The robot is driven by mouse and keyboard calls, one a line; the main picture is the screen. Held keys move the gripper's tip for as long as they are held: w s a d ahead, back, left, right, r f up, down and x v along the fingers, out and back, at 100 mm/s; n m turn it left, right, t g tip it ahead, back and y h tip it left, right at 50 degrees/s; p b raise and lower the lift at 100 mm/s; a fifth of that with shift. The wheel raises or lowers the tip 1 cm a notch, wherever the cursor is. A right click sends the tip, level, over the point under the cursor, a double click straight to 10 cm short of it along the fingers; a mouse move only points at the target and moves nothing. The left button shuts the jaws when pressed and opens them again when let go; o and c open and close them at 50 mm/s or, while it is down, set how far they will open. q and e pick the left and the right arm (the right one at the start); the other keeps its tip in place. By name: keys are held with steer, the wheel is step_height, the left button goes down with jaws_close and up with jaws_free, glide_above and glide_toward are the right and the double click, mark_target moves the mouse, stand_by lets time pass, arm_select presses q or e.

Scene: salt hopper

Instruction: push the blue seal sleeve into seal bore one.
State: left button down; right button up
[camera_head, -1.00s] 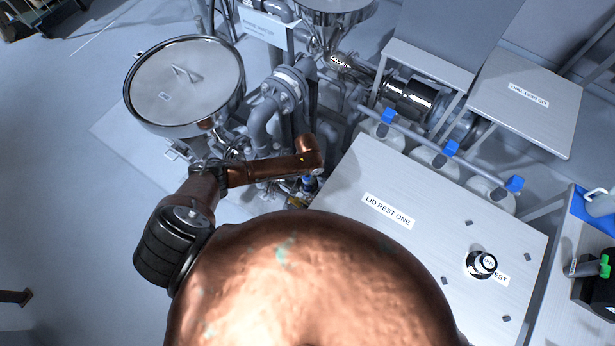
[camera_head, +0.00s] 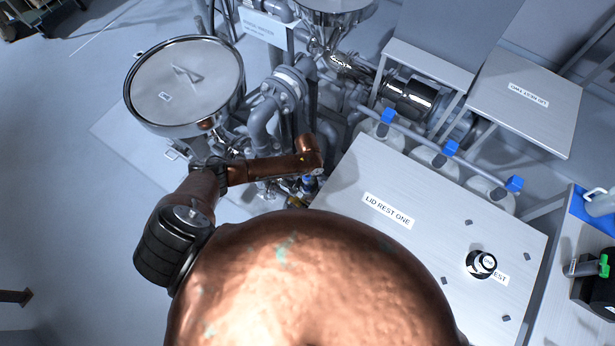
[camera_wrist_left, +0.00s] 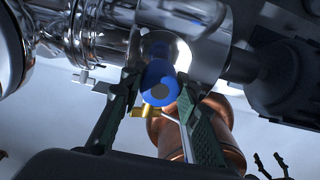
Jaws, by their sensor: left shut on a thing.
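I cannot tell how far the sleeve is inside a bore, and no bore label is readable. In the head view my left gripper (camera_head: 300,189) is small and partly hidden beside the pipework. My right gripper is not in view.
A brass-coloured piece (camera_wrist_left: 146,111) shows just below the sleeve. Grey pipes (camera_head: 262,125) and a round lidded vessel (camera_head: 185,82) crowd the left arm. The table marked LID REST ONE (camera_head: 400,180) stands to the right, with a black-and-white knob-like part (camera_head: 481,264) on it.

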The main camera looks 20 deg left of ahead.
mark_target(307, 181)
arm_select(q)
steer(key=shift+f+b, duration=1.6)
steer(key=shift+f, duration=0.5)
stand_by(0.3)
steer(key=c, duration=1.4)
jaws_free()
steer(key=shift+o, duration=0.2)
steer(key=o, duration=0.4)
steer(key=shift+o, duration=0.2)
steer(key=shift+r, duration=0.1)
steer(key=shift+r+p, duration=2.5)
steer(key=shift+r, duration=0.45)
